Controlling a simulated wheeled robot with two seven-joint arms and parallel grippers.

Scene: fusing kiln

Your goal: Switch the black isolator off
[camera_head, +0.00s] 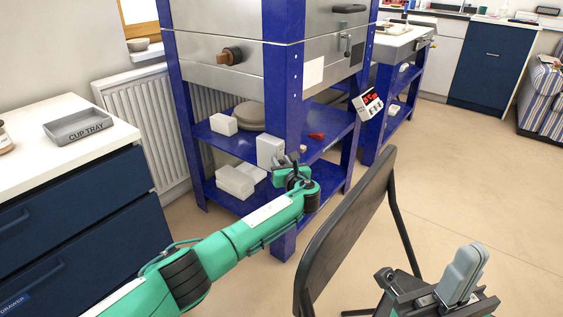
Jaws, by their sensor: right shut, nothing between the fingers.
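A pale grey box (270,150) is fixed on the front blue leg of the kiln stand. It may be the isolator's housing. I cannot make out a black switch on it, as my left gripper covers its lower right side. My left gripper (287,160) is at the box, its dark fingers close to or touching it. Whether the fingers are open or shut is too small to tell. My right gripper (462,272) is at the bottom right, shut and empty, far from the box.
The kiln (240,65) sits on a blue stand with shelves holding white blocks (235,182). A controller with a red display (369,101) hangs on the stand's right side. A dark chair back (345,235) stands between my arms.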

